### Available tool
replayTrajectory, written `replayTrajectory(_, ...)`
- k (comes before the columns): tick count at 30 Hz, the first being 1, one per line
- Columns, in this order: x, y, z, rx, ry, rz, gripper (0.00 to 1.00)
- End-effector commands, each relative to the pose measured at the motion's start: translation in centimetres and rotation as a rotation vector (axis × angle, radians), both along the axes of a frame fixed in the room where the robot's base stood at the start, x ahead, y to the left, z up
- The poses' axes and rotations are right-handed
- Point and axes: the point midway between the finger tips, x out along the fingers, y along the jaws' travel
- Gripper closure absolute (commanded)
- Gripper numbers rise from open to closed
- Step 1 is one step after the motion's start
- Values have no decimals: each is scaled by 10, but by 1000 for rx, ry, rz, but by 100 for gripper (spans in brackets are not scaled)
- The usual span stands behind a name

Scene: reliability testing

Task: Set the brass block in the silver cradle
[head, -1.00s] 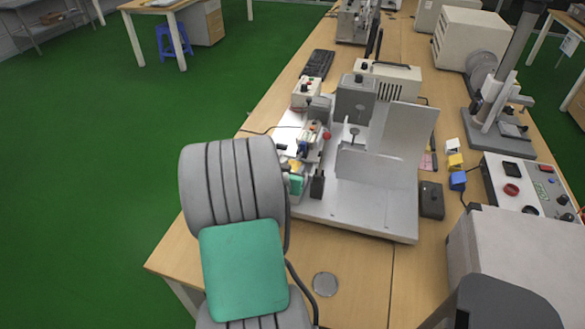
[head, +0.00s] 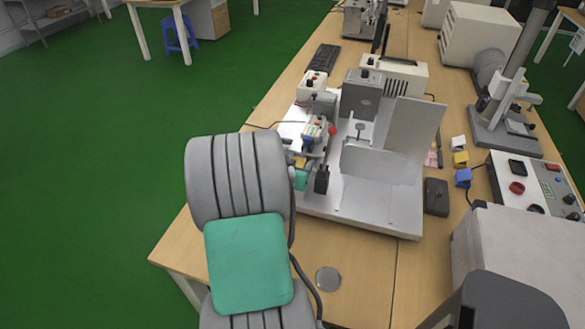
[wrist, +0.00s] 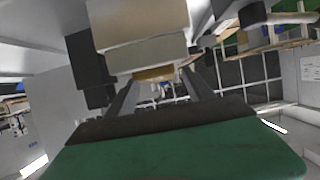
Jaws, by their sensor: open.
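In the wrist view, my gripper (wrist: 160,84) is open, with its two dark fingers apart. A small brass-coloured piece (wrist: 153,73), likely the brass block, shows between and beyond the fingertips, under a pale box-shaped part. I cannot tell whether the fingers touch it. In the head view, my grey arm hides most of the gripper, which is at the left side of a silver metal fixture (head: 345,200). A small brass-coloured spot (head: 300,161) shows there beside the arm. I cannot make out for certain which part is the silver cradle.
Upright metal plates (head: 412,140) and a grey block (head: 361,95) stand on the fixture. White, yellow (head: 460,158) and blue (head: 463,177) pieces and a dark box (head: 436,197) lie to its right. A silver disc (head: 328,279) lies on the clear front of the table.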

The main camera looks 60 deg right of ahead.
Motion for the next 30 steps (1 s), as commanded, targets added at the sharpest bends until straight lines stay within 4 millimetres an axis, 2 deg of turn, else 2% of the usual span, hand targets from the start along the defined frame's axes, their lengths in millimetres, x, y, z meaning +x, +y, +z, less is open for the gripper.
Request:
replayTrajectory(12,-11,90,41,-4,-3,8,38)
replayTrajectory(16,-15,106,47,-2,-1,4,38)
replayTrajectory(20,-16,111,48,2,-1,3,38)
replayTrajectory(23,7,126,45,70,13,54,38)
replayTrajectory(26,64,181,38,245,78,227,38)
replayTrajectory(27,88,216,36,328,130,334,38)
replayTrajectory(28,104,246,37,386,175,428,38)
replayTrajectory(29,116,277,38,440,227,526,38)
replayTrajectory(30,127,320,42,501,303,660,38)
